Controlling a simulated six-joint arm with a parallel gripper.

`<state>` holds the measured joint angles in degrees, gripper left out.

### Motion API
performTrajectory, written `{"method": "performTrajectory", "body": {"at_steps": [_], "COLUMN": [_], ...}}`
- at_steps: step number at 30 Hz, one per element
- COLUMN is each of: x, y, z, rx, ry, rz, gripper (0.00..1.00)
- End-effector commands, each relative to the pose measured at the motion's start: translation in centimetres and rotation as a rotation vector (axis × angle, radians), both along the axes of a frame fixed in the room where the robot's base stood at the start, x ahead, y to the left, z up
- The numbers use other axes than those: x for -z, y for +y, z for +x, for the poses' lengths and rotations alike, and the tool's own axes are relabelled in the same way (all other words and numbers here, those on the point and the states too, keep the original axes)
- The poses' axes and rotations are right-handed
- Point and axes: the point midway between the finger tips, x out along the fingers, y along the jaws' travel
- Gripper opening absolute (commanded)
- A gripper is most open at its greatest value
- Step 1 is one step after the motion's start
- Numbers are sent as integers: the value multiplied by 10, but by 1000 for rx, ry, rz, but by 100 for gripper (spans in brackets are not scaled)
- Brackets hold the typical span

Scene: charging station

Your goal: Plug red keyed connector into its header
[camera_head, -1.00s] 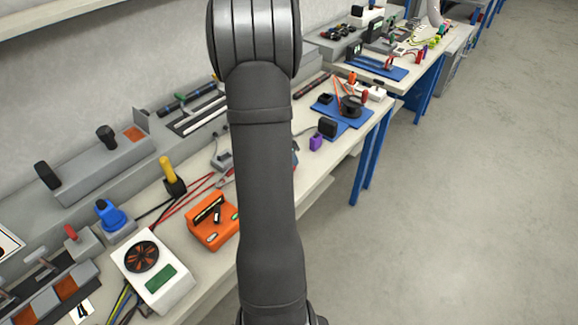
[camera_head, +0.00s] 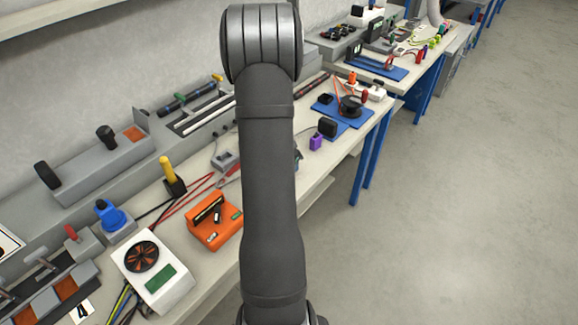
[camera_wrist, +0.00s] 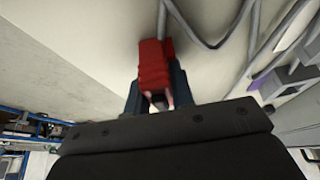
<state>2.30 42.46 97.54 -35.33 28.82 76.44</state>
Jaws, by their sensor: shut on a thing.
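In the wrist view my gripper (camera_wrist: 156,97) is shut on the red connector (camera_wrist: 154,60), which sticks out past the dark fingers. A grey cable (camera_wrist: 163,22) runs from behind the connector. In the head view my arm hides the connector and almost all of the gripper. A grey block with a dark opening (camera_head: 226,159) sits on the bench left of my arm; I cannot tell whether it is the header. In the wrist view a grey and purple part (camera_wrist: 268,85) lies to the right of the connector, apart from it.
An orange box (camera_head: 228,226), a white meter with a round fan (camera_head: 176,288) and a yellow-handled tool (camera_head: 167,168) stand on the bench (camera_head: 196,262) left of my arm. A purple block (camera_head: 316,141) and a blue mat (camera_head: 355,122) lie to its right. Red leads cross the bench.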

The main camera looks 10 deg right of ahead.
Motion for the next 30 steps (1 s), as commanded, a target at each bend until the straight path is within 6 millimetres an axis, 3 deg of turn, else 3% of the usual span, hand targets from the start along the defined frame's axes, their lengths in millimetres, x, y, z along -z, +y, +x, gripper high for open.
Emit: {"method": "performTrajectory", "body": {"at_steps": [11, 18, 30], "x": [-7, -42, -92], "y": [0, 0, -68], "z": [0, 1, -54], "rx": [1, 1, 5], "ry": [-1, -6, -2], "rz": [-1, 0, -1], "gripper": [0, 0, 0]}}
